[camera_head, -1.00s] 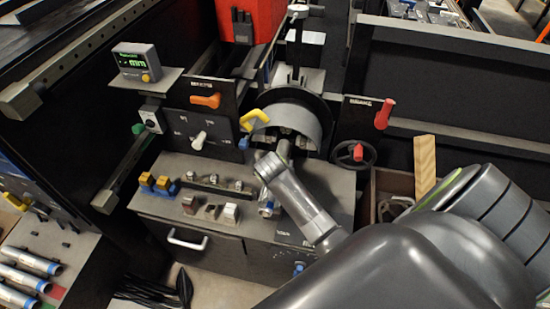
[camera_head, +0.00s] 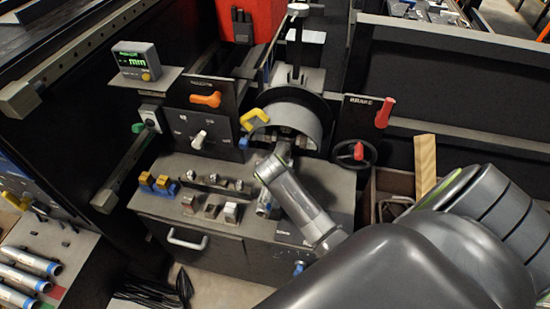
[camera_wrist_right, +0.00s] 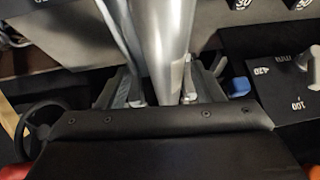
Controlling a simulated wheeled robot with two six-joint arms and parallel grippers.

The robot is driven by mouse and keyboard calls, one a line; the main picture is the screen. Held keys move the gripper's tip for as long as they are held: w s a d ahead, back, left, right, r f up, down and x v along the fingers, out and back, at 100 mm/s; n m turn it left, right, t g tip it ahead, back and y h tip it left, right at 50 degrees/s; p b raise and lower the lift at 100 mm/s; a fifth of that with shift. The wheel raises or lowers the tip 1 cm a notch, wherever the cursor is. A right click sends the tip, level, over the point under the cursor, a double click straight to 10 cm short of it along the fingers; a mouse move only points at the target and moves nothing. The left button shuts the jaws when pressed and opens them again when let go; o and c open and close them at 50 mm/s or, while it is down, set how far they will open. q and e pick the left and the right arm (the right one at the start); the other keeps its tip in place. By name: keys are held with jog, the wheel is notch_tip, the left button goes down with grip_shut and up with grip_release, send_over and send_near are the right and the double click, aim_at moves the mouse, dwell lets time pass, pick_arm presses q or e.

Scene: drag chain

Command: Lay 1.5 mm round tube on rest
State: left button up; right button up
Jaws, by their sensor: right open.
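A silver round tube (camera_wrist_right: 168,45) fills the middle of the right wrist view. Whether a finger touches the tube, and whether the tube bears on a rest, I cannot tell. My left gripper is not in view.
Several blue-banded tubes (camera_head: 28,262) lie in a rack at lower left. Small blocks (camera_head: 212,208) and yellow-blue clamps (camera_head: 155,183) stand on the bench left of my arm. A red handle (camera_head: 384,113) and black handwheel (camera_head: 353,154) are at right.

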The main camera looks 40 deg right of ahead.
jog(key=shift+s, duration=0.1)
jog(key=b+v, duration=0.1)
jog(key=v, duration=1.6)
jog(key=shift+a, duration=0.15)
jog(key=shift+r, duration=0.15)
